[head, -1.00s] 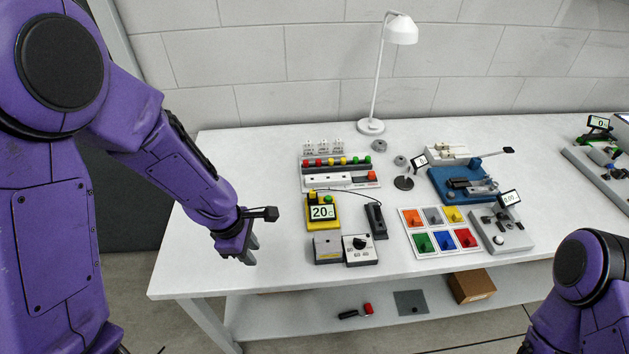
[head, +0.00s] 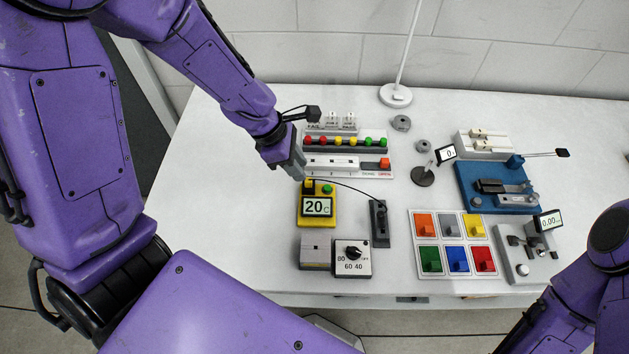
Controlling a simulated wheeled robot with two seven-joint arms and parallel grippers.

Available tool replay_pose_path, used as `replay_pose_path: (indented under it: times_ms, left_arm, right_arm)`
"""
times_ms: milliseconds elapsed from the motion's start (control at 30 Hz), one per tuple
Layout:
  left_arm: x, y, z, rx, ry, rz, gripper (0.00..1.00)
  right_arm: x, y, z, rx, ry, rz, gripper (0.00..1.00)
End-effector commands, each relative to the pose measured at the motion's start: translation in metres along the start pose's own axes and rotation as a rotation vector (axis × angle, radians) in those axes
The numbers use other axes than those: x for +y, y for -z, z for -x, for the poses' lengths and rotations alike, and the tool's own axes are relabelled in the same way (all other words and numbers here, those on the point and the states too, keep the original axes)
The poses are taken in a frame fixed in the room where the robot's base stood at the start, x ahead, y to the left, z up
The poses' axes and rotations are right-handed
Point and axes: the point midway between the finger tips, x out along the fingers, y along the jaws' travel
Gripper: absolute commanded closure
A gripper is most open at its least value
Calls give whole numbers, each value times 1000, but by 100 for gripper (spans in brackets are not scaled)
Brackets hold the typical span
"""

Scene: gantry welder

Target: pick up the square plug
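No piece stands out clearly as the square plug, and I cannot tell which small part it is. Small coloured blocks stand on a white six-panel board (head: 449,272), on panels of orange, grey, yellow, green, blue and red. My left gripper (head: 293,168) points down just left of the rail and the row of coloured knobs. I see nothing held in it, but its fingers overlap and the gap is unclear. My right gripper is out of view; only part of that arm shows at lower right.
A yellow thermometer box (head: 318,207) with a cable to a black probe (head: 379,223) is in front of the rail. A dial box (head: 352,258), blue fixture (head: 497,187), grey gauge block (head: 527,250) and lamp base (head: 395,95) stand around. The table's left part is clear.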

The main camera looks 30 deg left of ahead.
Motion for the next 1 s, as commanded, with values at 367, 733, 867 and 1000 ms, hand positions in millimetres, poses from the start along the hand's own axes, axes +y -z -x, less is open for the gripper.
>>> replay_pose_path:
  times_ms: [367, 733, 867, 1000]
  left_arm:
    - [1, 0, -55, 0, -3, 6, 70]
    - [1, -1, -55, -1, -5, 5, 100]
    - [1, -1, -55, 0, -5, 4, 100]
    - [1, -1, -55, 0, -5, 4, 100]
  right_arm:
    - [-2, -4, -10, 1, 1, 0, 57]
    - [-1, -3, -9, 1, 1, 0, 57]
    - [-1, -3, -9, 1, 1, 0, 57]
    - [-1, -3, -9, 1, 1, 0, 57]
